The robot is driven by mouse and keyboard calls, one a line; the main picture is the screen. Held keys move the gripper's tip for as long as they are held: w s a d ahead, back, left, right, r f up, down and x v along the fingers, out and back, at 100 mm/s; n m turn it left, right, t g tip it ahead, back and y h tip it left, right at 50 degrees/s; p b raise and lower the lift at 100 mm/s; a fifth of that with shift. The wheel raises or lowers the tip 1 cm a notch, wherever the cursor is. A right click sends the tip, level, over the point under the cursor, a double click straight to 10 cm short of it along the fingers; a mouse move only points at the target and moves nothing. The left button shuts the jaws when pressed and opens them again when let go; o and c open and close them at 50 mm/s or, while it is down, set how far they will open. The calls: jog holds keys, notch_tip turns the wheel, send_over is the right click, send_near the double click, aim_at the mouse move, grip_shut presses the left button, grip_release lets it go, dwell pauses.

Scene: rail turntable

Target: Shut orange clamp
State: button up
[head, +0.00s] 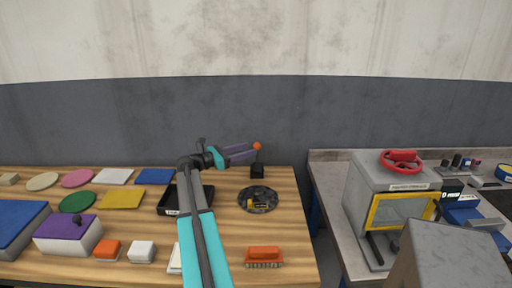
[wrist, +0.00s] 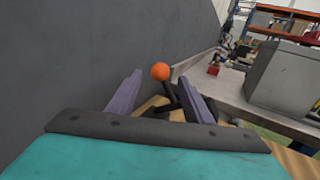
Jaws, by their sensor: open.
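The orange clamp shows as an orange ball knob (head: 257,146) on a dark lever above a black base (head: 257,171), at the back right of the wooden table. The lever stands about upright in the head view. My gripper (head: 253,152) is open, its two purple fingers pointing right at the knob and lever. In the wrist view the knob (wrist: 160,71) appears between the spread fingers (wrist: 160,84), close to their tips. I cannot tell whether a finger touches the lever. The lower part of the clamp is partly hidden in the wrist view.
A dark round turntable (head: 258,208) with a yellow piece lies in front of the clamp. An orange brush (head: 264,253) is nearer. A black tray (head: 172,203) sits left, partly behind my arm. A grey wall (head: 80,125) stands close behind. A grey machine (head: 365,190) is on the right bench.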

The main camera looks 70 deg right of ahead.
aim_at(257, 147)
jog(key=shift+p+x, duration=0.4)
jog(key=shift+x, duration=2.4)
grip_shut()
